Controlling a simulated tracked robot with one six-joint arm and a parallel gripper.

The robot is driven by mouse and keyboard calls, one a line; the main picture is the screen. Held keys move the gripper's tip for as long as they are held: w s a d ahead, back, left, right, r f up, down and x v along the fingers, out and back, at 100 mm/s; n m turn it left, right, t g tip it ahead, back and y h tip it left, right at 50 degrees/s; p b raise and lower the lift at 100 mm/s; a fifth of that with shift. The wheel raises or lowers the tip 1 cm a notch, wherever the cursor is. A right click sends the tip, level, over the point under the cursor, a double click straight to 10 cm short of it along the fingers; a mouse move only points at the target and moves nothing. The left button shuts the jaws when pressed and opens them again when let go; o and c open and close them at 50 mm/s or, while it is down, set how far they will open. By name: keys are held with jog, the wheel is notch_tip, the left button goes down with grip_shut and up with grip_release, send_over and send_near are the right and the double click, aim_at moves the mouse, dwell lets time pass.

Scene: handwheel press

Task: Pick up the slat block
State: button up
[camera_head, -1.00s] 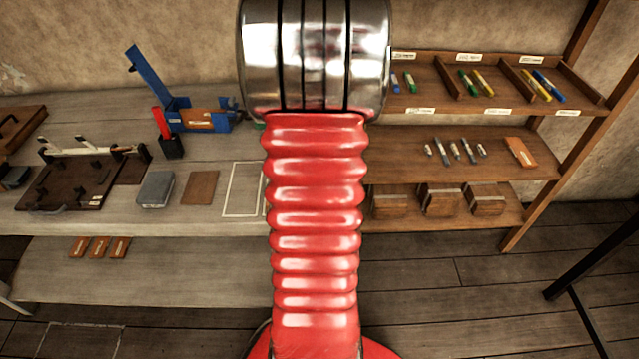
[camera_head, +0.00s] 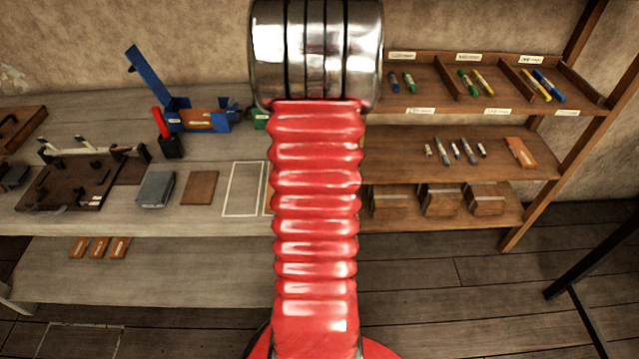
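I cannot tell for sure which piece is the slat block. A grey-blue block (camera_head: 156,189) lies on the bench, left of a flat brown plate (camera_head: 199,187). Several small brown labelled pieces (camera_head: 98,247) lie in a row on the lower shelf of the bench. Wooden blocks or boxes (camera_head: 441,199) stand on the low shelf of the rack at right. My red, ribbed arm with its metal joint fills the middle of the view and hides part of the bench and rack. My gripper is out of view.
On the bench (camera_head: 60,222) stand a blue press-like frame (camera_head: 165,105), a red-handled tool (camera_head: 165,135) and a dark fixture board (camera_head: 75,185). A white outlined rectangle (camera_head: 243,190) there is empty. The rack (camera_head: 400,165) holds markers and small parts. A dark bar (camera_head: 570,270) stands at right.

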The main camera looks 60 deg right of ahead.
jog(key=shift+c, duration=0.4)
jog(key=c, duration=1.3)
